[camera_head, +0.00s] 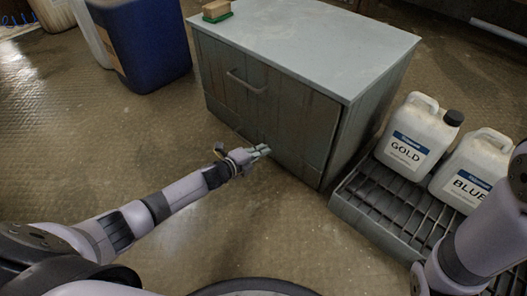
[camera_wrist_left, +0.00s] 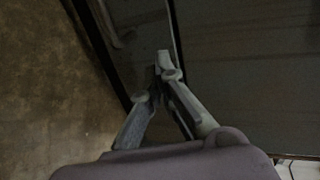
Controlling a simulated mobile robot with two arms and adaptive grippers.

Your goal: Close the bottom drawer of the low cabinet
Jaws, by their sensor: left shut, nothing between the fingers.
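The low grey cabinet (camera_head: 305,45) stands at the top middle of the head view. Its front (camera_head: 250,105) bears one bar handle (camera_head: 246,84) on the upper left part. I cannot make out a separate bottom drawer or how far it stands out. My left gripper (camera_head: 262,151) is shut and empty, low in front of the cabinet's front, right of and below the handle. In the left wrist view the closed fingers (camera_wrist_left: 166,68) reach toward a dark panel edge; a handle (camera_wrist_left: 118,22) shows at upper left. Whether they touch is unclear. My right gripper is out of view.
White jugs marked GOLD (camera_head: 415,140) and BLUE (camera_head: 470,170) stand on a grated tray (camera_head: 372,212) right of the cabinet. A blue container (camera_head: 145,45) stands at left. Floor in front is clear.

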